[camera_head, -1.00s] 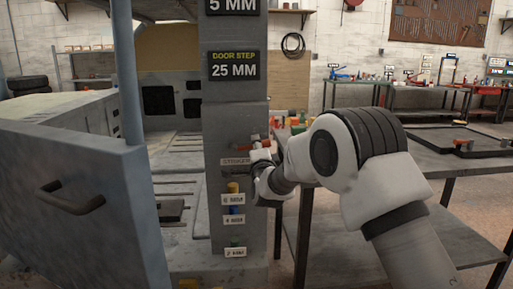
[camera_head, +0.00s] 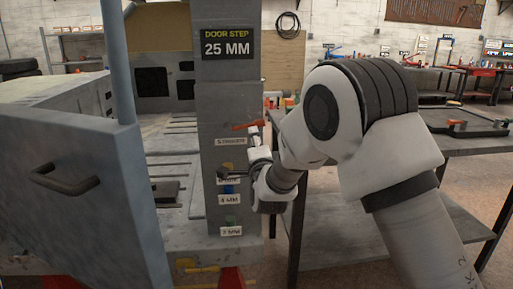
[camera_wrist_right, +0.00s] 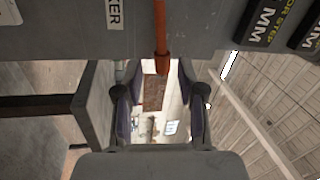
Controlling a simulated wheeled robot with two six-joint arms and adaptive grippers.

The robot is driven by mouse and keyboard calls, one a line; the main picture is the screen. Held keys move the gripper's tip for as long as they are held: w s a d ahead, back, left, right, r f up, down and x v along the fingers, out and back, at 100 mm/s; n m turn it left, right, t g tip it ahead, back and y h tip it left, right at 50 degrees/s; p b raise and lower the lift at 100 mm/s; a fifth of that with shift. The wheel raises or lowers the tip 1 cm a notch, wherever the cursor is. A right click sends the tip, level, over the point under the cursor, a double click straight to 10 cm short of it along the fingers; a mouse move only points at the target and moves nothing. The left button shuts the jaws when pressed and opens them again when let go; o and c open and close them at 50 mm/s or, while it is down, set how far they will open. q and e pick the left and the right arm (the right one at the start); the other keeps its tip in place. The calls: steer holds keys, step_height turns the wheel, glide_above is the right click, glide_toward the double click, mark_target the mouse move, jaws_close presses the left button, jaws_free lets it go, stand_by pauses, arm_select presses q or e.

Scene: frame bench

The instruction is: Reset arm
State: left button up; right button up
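My right gripper (camera_head: 242,158) is in front of the grey pillar (camera_head: 229,100), just below the red-orange striker (camera_head: 247,125). In the right wrist view my right gripper (camera_wrist_right: 160,100) has its two dark fingers spread apart with nothing clasped between them. The striker (camera_wrist_right: 160,35) comes down from the pillar in that view, and its end reaches toward the gap between the fingers. I cannot tell whether it touches them. My right arm comes in from the lower right. My left gripper is not in view.
A grey door with a dark handle (camera_head: 65,180) stands open at the left. A workbench (camera_head: 460,142) with a dark frame is behind my right arm.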

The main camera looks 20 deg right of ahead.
steer(key=v, duration=0.4)
